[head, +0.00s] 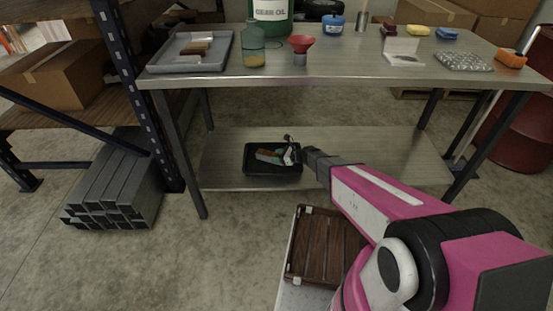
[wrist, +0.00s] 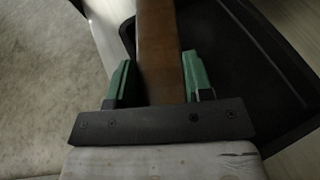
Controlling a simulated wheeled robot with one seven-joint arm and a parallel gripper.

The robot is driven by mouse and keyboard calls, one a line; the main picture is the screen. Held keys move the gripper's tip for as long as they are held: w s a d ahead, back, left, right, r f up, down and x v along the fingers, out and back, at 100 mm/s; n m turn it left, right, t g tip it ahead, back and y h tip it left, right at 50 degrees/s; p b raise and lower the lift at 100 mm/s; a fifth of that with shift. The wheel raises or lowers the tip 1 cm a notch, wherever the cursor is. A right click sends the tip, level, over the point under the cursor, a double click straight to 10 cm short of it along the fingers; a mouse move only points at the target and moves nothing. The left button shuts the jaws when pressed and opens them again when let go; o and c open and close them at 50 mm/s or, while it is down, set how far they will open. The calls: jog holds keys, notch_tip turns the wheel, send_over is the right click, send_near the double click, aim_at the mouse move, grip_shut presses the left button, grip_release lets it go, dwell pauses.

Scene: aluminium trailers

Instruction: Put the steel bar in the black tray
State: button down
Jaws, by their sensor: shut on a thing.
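The black tray (head: 270,174) sits on the lower shelf of the steel table, and its dark floor and rim also show in the wrist view (wrist: 256,62). My gripper (head: 288,155) is at this tray, reaching in from the right. In the wrist view its green fingers (wrist: 160,88) are shut on a long brown bar (wrist: 158,48), with the tray beneath and to the right. The bar looks brown, and I cannot tell from its colour whether it is steel. Whether it touches the tray floor is unclear.
The lower shelf (head: 385,160) is bare right of the tray. The tabletop above holds a grey tray (head: 172,64) with brown bars, a bottle (head: 254,46) and a red funnel (head: 300,44). Table legs and a blue rack post (head: 130,75) stand at left.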

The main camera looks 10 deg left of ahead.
jog(key=w+f, duration=0.1)
jog(key=w, duration=0.1)
jog(key=w+f, duration=0.2)
jog(key=w, duration=0.1)
jog(key=w+a+f, duration=0.1)
jog(key=w, duration=0.1)
jog(key=shift+w+f, duration=0.3)
jog(key=shift+w, duration=0.1)
jog(key=shift+f, duration=1.95)
jog(key=c, duration=0.5)
grip_release()
jog(key=shift+f, duration=0.25)
jog(key=shift+r, duration=0.15)
